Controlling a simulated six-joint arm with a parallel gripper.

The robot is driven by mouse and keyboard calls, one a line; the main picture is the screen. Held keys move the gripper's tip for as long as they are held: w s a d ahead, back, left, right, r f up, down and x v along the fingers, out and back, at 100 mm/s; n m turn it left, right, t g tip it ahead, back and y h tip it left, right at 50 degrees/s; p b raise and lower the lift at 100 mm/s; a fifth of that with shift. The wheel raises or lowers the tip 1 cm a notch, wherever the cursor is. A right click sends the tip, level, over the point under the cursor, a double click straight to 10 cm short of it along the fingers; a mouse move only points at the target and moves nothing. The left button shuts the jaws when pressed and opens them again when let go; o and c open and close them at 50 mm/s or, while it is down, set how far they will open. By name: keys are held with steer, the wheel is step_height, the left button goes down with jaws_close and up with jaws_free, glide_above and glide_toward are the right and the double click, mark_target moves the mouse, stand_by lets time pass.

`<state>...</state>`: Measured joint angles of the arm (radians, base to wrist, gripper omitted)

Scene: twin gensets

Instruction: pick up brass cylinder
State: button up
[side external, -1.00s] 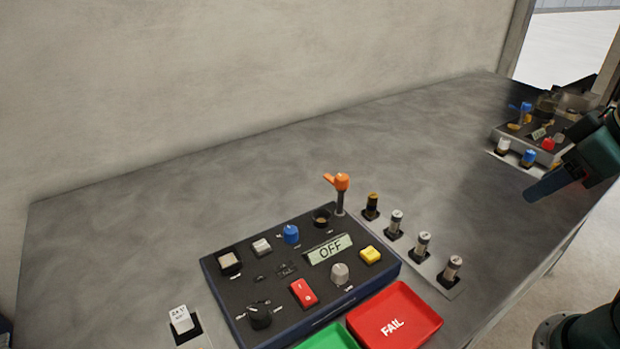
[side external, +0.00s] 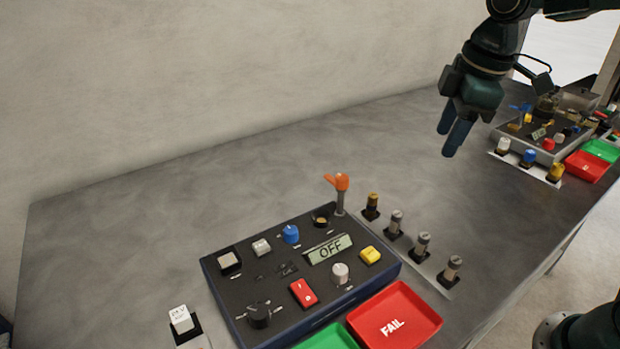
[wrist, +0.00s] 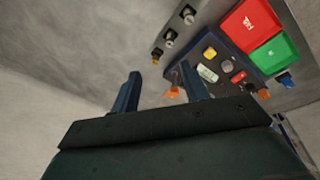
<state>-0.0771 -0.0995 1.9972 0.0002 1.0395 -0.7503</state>
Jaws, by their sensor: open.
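The brass cylinder (side external: 373,200) stands upright in a dark holder at the far end of a row on a pale strip, right of the orange lever. In the wrist view the brass cylinder (wrist: 156,55) shows small, beyond and between my fingertips. My gripper (side external: 449,142) is open and empty, fingers pointing down, above the bench behind and right of the cylinder and clear of it. Both fingers of my gripper (wrist: 159,72) show in the wrist view with a gap between them.
Silver cylinders (side external: 422,242) stand in the same row. The black control panel (side external: 220,272) with an orange lever (side external: 341,183) is on the left. A red FAIL tray (side external: 425,318) and green tray (side external: 328,338) lie in front. A second panel (side external: 515,143) stands at right. The bench behind is clear.

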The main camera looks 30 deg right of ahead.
mark_target(373, 195)
steer(key=w+a+f+n+g, duration=0.2)
steer(key=w+f+n, duration=0.4)
steer(key=w, duration=0.5)
steer(key=shift+a+f+n, duration=0.4)
steer(key=shift+a+f, duration=0.15)
steer(key=shift+a, duration=0.1)
steer(key=shift+f, duration=0.1)
steer(key=shift+f, duration=4.25)
steer(key=shift+f, duration=0.1)
steer(key=shift+w+f, duration=0.1)
steer(key=shift+f, duration=2.35)
steer(key=shift+c, duration=0.5)
jaws_close()
